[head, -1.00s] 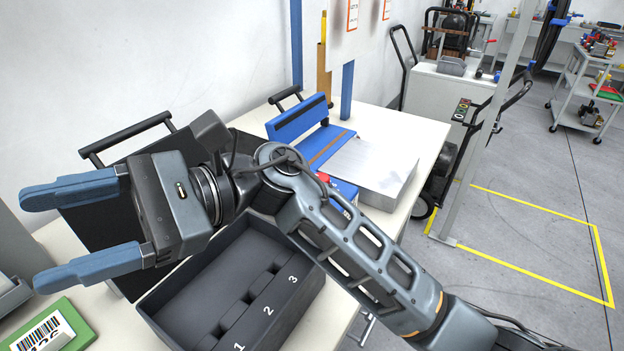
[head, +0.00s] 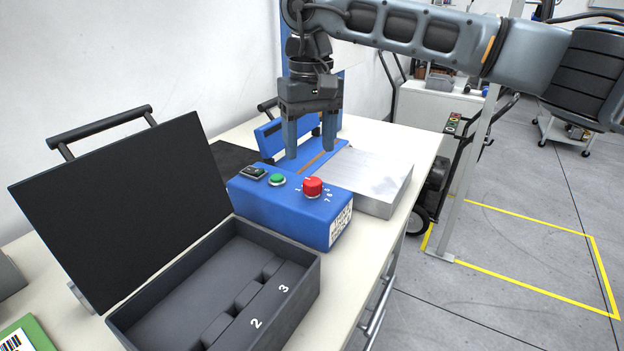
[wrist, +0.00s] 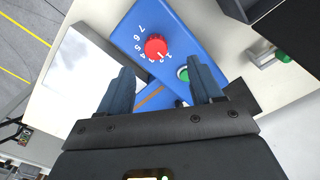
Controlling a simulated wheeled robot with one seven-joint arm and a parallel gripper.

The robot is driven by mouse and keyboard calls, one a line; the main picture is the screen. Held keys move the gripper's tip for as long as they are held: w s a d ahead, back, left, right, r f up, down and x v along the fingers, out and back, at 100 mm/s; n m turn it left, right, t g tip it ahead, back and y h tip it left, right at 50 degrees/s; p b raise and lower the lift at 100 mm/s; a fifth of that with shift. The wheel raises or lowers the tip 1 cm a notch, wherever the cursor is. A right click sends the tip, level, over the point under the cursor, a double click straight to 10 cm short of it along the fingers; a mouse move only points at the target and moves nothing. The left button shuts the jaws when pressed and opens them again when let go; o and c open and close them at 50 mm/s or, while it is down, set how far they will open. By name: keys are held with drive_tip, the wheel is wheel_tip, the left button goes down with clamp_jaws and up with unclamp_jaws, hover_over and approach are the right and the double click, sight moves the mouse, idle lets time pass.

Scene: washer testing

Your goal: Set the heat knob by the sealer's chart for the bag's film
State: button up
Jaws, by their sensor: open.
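The sealer is a blue control box (head: 275,211) with a blue sealing arm (head: 268,137) behind it. The red heat knob (head: 313,187) sits on the box top, ringed by white numbers; it also shows in the wrist view (wrist: 156,47). I cannot tell its setting for sure.
An open black case (head: 125,210) with a tray of numbered slots (head: 310,290) stands in front of the sealer. A silver slab (head: 375,170) lies to its right. A green barcoded item (head: 22,335) is at lower left. Bare white table (head: 352,285) lies right of the tray.

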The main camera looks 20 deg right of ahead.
sight(312, 181)
drive_tip(key=shift+d+f, duration=0.15)
drive_tip(key=shift+d, duration=0.15)
wheel_tip(312, 181, down, 7)
drive_tip(key=shift+f, duration=0.15)
drive_tip(key=shift+c, duration=0.3)
drive_tip(key=c, duration=1)
